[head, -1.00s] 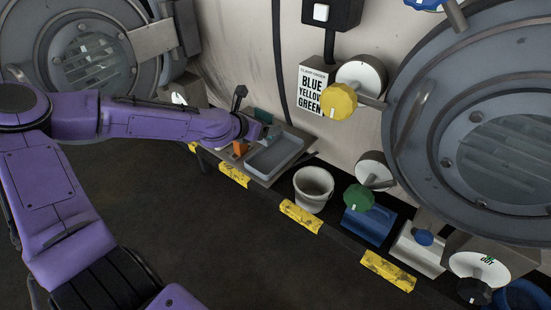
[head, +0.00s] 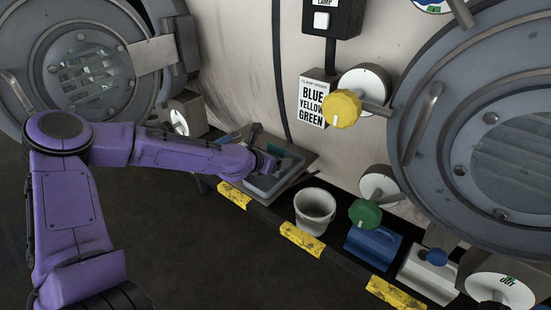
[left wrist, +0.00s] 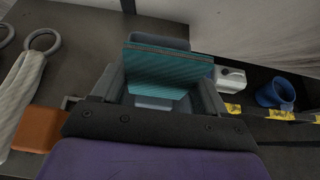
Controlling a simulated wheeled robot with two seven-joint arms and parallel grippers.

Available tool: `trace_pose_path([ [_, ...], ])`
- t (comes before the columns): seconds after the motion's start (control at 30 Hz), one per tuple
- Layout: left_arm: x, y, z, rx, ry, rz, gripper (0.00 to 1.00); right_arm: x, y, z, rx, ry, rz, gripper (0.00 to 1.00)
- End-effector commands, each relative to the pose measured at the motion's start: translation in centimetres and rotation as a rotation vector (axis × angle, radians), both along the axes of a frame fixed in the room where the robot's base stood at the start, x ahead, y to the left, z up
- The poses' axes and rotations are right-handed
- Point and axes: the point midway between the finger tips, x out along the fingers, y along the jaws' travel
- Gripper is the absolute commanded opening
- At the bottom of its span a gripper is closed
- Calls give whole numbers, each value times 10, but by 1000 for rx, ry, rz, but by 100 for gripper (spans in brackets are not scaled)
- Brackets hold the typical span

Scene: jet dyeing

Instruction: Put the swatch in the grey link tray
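The swatch is a teal, finely striped flat piece (left wrist: 168,66); in the left wrist view it stands between my left gripper's two fingers. In the head view it is a small teal patch (head: 286,160) at the fingertips. My left gripper (head: 268,164) is shut on the swatch, just above the grey link tray (head: 258,187). My right gripper is not in view.
A white bucket (head: 314,211) stands right of the tray, then a blue container (head: 372,247) and a white one (head: 428,272). In the left wrist view an orange block (left wrist: 38,128) and a pale cloth roll with a ring (left wrist: 22,92) lie to the left. Valve knobs project above.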

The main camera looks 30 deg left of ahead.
Motion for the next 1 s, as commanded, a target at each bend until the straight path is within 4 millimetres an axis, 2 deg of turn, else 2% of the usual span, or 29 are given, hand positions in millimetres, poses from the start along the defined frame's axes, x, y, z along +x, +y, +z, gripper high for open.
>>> trace_pose_path([
  [0.03,0,0,0,0,1,0,89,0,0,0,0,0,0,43],
  [0.07,0,0,0,0,1,0,98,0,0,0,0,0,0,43],
  [0.33,0,0,1,0,1,0,98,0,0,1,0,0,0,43],
  [0.43,-1,0,9,0,0,0,98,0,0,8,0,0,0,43],
  [0.8,-53,3,40,-4,-5,0,98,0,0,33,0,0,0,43],
  [0.9,-63,6,52,0,5,4,98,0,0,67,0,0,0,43],
  [1.0,-73,7,58,0,4,4,98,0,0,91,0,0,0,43],
])
